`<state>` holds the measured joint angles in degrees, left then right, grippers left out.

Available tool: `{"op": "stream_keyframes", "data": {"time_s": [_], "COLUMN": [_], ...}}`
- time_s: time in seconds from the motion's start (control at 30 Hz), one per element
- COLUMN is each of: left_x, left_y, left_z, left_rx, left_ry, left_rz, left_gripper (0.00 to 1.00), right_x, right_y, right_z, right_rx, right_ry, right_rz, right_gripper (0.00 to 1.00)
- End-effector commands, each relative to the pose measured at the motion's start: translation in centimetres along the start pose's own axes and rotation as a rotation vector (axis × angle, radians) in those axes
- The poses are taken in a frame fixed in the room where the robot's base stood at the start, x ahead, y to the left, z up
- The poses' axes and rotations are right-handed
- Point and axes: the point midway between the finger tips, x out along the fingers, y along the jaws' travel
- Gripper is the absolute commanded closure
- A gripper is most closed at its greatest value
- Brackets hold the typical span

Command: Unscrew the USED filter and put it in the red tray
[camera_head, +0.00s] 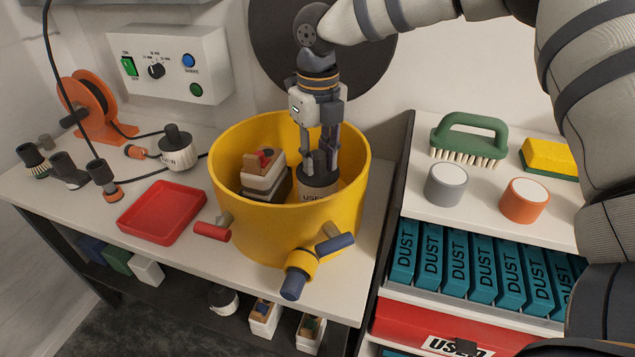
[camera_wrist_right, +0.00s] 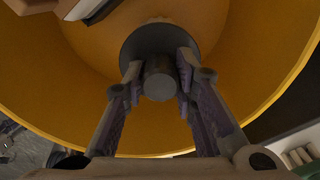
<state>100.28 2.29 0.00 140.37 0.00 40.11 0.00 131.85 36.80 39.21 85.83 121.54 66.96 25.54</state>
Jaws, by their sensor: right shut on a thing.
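The USED filter (camera_head: 318,189) is a dark cylinder with a pale label band, inside the yellow drum (camera_head: 262,225). My right gripper (camera_head: 319,165) reaches down into the drum and is shut on the filter's top knob. The right wrist view shows the knob (camera_wrist_right: 159,80) between the two fingers (camera_wrist_right: 160,85), with the wider filter body (camera_wrist_right: 150,40) beyond. The filter's base is hidden, so I cannot tell if it is still seated. The empty red tray (camera_head: 162,212) lies on the bench left of the drum. My left gripper is not in view.
The NEW filter (camera_head: 178,150) stands on the bench behind the tray. A block-like unit (camera_head: 264,175) sits in the drum beside the filter. Dark nozzles (camera_head: 70,170) stand at the left.

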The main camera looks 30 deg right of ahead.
Motion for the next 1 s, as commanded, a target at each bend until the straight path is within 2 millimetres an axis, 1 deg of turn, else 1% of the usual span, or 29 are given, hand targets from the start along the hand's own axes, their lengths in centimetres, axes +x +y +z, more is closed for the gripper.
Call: {"op": "stream_keyframes", "data": {"time_s": [0.03, 0.2, 0.7, 0.8, 0.83, 1.0], "left_x": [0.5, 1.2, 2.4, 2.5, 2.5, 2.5], "left_y": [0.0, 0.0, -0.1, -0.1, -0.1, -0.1], "left_z": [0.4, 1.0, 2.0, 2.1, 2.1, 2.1], "left_rx": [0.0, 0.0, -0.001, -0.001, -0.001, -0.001], "left_ry": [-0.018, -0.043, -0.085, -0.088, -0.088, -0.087], "left_rz": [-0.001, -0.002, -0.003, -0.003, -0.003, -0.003], "left_gripper": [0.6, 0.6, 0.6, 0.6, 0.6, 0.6], "right_x": [0.5, 0.5, 0.3, 0.2, 0.1, 0.1], "right_y": [0.0, 0.0, 0.0, 0.0, 0.0, 0.0], "right_z": [0.0, 0.0, 0.0, 0.0, 0.0, 0.0], "right_rx": [-0.13, -0.631, -2.025, -2.198, -2.226, -2.255], "right_ry": [0.007, 0.006, 0.002, 0.0, 0.0, 0.0], "right_rz": [0.004, 0.006, 0.006, 0.004, 0.004, 0.003], "right_gripper": [1.0, 1.0, 1.0, 1.0, 1.0, 1.0]}}
